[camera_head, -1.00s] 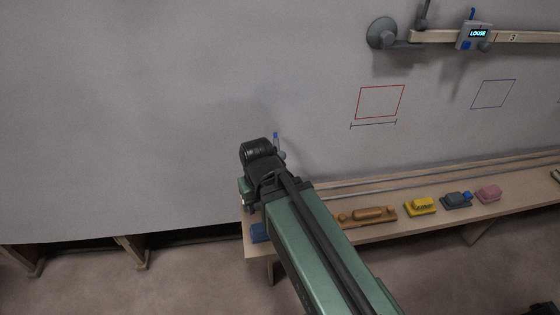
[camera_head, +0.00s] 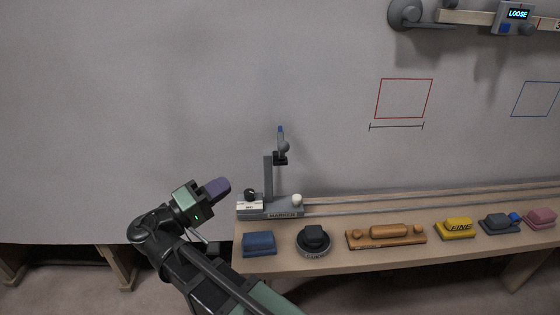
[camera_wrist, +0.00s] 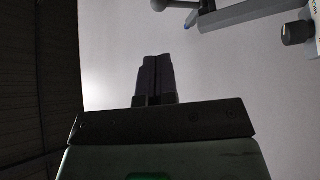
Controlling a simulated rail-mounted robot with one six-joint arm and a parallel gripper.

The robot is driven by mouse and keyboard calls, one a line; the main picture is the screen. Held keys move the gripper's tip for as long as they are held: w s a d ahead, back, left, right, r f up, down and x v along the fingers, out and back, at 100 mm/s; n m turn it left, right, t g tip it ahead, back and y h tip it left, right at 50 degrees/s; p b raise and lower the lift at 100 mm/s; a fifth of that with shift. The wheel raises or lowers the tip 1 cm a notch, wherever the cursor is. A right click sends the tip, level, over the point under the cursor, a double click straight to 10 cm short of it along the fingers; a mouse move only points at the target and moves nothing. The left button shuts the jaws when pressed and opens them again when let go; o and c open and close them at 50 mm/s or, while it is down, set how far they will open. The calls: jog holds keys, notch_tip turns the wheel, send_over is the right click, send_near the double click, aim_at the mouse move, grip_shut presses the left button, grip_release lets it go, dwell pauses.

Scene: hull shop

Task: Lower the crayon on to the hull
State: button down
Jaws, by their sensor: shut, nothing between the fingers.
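A blue-tipped crayon (camera_head: 281,131) stands upright in the holder (camera_head: 281,159) on the post of the marker stand (camera_head: 268,178). Its tip is close to the grey hull (camera_head: 120,110); I cannot tell whether they touch. The stand's base is labelled MARKER and carries a dark knob (camera_head: 250,194) and a pale knob (camera_head: 297,200). My gripper (camera_head: 226,186) is shut and empty, left of the stand and apart from it. In the wrist view my shut fingers (camera_wrist: 155,72) point toward the hull, with a dark knob (camera_wrist: 295,33) at upper right.
The bench (camera_head: 350,261) holds a blue block (camera_head: 259,243), a round black tool (camera_head: 313,240), a wooden tool (camera_head: 386,236) and a yellow block (camera_head: 455,228). A rail runs behind them. A red square (camera_head: 404,98) is drawn on the hull.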

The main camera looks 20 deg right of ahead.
aim_at(279, 149)
dwell(0.3)
jog(key=p+x, duration=0.3)
jog(key=x, duration=1.1)
jog(key=shift+s+r, duration=0.1)
